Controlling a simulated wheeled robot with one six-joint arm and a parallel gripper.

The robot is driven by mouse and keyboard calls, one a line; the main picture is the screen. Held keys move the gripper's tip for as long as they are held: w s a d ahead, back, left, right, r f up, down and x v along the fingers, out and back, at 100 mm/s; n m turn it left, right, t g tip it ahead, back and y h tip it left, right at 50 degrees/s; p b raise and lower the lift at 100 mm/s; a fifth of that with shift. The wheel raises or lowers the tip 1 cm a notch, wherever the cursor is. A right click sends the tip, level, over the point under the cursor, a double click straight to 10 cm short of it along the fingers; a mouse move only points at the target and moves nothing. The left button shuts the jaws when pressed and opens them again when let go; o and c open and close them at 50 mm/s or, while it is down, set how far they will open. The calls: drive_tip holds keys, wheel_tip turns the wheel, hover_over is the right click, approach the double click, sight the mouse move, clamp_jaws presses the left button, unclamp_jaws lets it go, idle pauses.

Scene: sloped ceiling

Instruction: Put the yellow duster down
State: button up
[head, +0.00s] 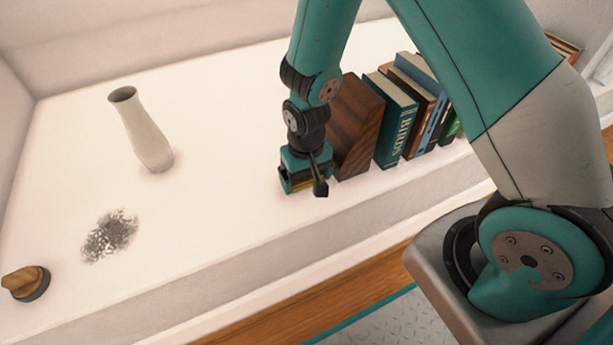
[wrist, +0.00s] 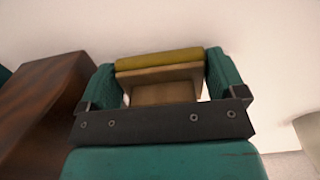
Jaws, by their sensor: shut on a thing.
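The yellow duster (wrist: 158,60) is between the two teal fingers of my gripper (wrist: 163,82) in the wrist view. It has a yellow strip along its far side and a plain wooden body. In the head view my gripper (head: 304,180) points down, low over the white shelf (head: 225,120), just left of the wooden bookend. My gripper hides most of the duster there; only a sliver of yellow shows. I cannot tell whether the duster touches the shelf.
The dark wooden bookend (head: 355,127) and several books (head: 397,118) stand close to the right. A cream vase (head: 141,130) stands at the left, behind a grey smudge (head: 108,235). A wooden-handled dark round object (head: 26,283) lies front left. Shelf between vase and gripper is clear.

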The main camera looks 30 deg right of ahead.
drive_tip(key=shift+f, duration=0.1)
drive_tip(key=o, duration=0.6)
wheel_tip(320, 180, up, 12)
drive_tip(key=p, duration=0.5)
wheel_tip(320, 180, up, 11)
drive_tip(key=n+y, duration=0.2)
hover_over(306, 179)
drive_tip(key=s+a, duration=0.3)
drive_tip(key=s, duration=0.2)
drive_tip(key=s+r+n, duration=0.1)
drive_tip(key=s+r, duration=0.2)
drive_tip(key=s, duration=0.1)
drive_tip(key=s+a+r+n+y, duration=0.1)
drive_tip(key=s+r+n, duration=0.1)
drive_tip(key=s+r, duration=0.1)
drive_tip(key=s+a+r+n+y, duration=0.1)
drive_tip(key=s+r+n, duration=0.1)
drive_tip(key=s+r, duration=0.2)
drive_tip(key=shift+s, duration=0.65)
wheel_tip(306, 179, up, 28)
drive_tip(key=p, duration=2.7)
drive_tip(key=shift+p, duration=0.4)
